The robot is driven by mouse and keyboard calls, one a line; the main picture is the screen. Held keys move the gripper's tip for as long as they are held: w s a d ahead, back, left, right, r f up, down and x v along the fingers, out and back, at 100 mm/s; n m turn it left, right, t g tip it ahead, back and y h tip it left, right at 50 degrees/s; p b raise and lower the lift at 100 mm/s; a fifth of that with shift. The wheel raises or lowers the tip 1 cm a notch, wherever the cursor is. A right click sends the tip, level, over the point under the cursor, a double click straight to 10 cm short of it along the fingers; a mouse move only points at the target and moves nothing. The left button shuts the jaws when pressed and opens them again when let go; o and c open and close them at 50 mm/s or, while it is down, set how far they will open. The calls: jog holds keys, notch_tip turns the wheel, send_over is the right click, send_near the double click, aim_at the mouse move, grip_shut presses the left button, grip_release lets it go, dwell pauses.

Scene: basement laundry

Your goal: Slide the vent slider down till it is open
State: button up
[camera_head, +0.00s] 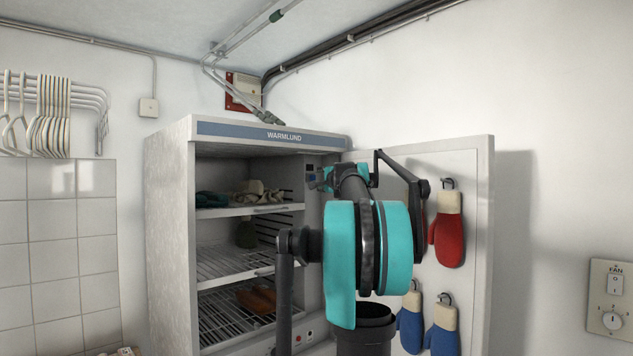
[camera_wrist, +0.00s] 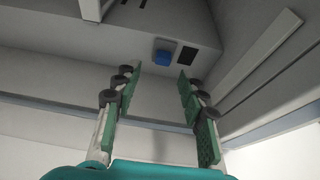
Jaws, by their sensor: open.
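My gripper (camera_wrist: 160,72) is open and empty. Its green-padded fingers point toward the plate, with the knob between and beyond the tips; I cannot tell how far off it is. In the head view my gripper (camera_head: 318,180) is close to that post, partly hidden by my arm.
The cabinet door (camera_head: 485,240) stands open to the right, with a red mitten (camera_head: 447,238) and blue mittens (camera_head: 410,332) hanging on it. Wire shelves (camera_head: 235,263) inside hold gloves and an orange-brown item. Hangers (camera_head: 50,125) are at left. A fan switch (camera_head: 611,300) is on the right wall.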

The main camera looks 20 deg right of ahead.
jog(key=shift+s+a, duration=0.1)
jog(key=shift+s, duration=2.6)
jog(key=s+a+f+n+g+y, duration=0.2)
jog(key=s+a+f+n, duration=0.15)
jog(key=a+f, duration=0.55)
jog(key=s+a+f+n+g+y, duration=0.2)
jog(key=s+a+f+n+g, duration=0.3)
jog(key=f, duration=0.7)
jog(key=s+a+f+n+y, duration=0.1)
jog(key=a+f+n+y, duration=0.15)
jog(key=a+f, duration=0.7)
jog(key=s+a+f+n+g+h, duration=0.1)
jog(key=s+a+f+n+g, duration=0.1)
jog(key=s+f, duration=0.65)
jog(key=s+a+f+n+g+h, duration=0.1)
jog(key=s+a+f+n+g, duration=0.15)
jog(key=s+f, duration=0.6)
jog(key=s+d+f+n+g+h, duration=0.2)
jog(key=s+f+n+h, duration=0.1)
jog(key=s+f, duration=1)
notch_tip(320, 180, down, 2)
jog(key=shift+d+f, duration=0.1)
jog(key=shift+d, duration=0.3)
jog(key=shift+w+h, duration=0.1)
jog(key=shift+h, duration=0.15)
jog(key=shift+c, duration=0.3)
